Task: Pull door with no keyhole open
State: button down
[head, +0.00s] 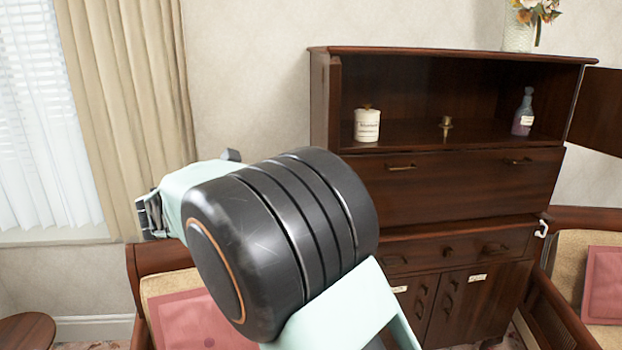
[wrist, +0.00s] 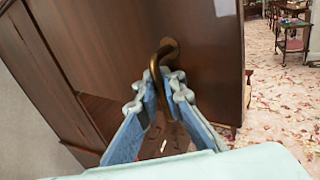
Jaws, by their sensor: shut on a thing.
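In the wrist view my gripper (wrist: 164,82) is shut on a curved bronze handle (wrist: 166,50) fixed to a dark wooden door panel (wrist: 205,65). The blue-grey fingers lie on both sides of the handle's lower part. The panel's straight edge shows at the right, with floor beyond it. In the head view the dark wooden cabinet (head: 460,185) stands against the wall, its upper compartment open. A door (head: 597,112) stands swung out at its right side. My arm crosses the head view and hides the cabinet's lower left; the gripped handle cannot be seen there.
A white jar (head: 367,124), a brass candlestick (head: 446,128) and a purple bottle (head: 523,112) stand in the open compartment. A vase (head: 518,32) stands on top. Chairs with pink cushions (head: 603,285) flank the cabinet.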

jog(key=shift+s+f, duration=0.1)
jog(key=shift+f, duration=0.1)
jog(key=c, duration=2.4)
grip_release()
jog(key=shift+s+a+r, duration=0.1)
jog(key=shift+r, duration=0.05)
jog(key=v, duration=1.2)
